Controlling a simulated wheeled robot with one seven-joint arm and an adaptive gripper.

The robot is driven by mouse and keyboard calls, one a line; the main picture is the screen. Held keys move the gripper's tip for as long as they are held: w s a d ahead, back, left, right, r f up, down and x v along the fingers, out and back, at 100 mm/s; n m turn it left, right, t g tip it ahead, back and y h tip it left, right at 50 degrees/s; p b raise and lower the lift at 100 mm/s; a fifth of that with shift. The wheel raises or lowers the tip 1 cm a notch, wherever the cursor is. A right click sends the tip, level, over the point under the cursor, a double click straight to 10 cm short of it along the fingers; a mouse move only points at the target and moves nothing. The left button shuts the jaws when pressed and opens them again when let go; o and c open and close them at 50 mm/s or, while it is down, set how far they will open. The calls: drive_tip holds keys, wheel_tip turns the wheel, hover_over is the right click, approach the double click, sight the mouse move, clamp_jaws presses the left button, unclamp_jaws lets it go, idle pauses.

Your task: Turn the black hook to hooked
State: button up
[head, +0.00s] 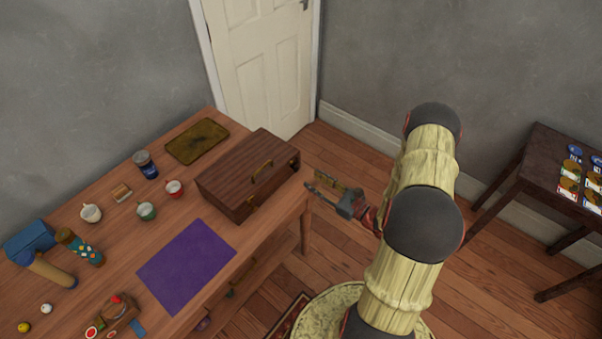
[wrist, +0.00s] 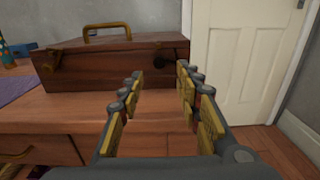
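A dark brown wooden case (head: 243,170) with a brass-coloured handle on top stands on the table near its right end. It also shows ahead of me in the wrist view (wrist: 110,72).
The wooden table (head: 115,245) carries a purple mat (head: 187,265), several cups, a dark jar (head: 146,165) and a flat tray (head: 197,141). A white door (head: 262,65) stands behind. A small dark table (head: 535,170) is at the right.

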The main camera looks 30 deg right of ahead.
drive_tip(key=b+x, duration=0.1)
drive_tip(key=x, duration=0.5)
drive_tip(key=shift+w+a, duration=0.1)
drive_tip(key=shift+w, duration=0.1)
drive_tip(key=shift+c, duration=0.8)
clamp_jaws()
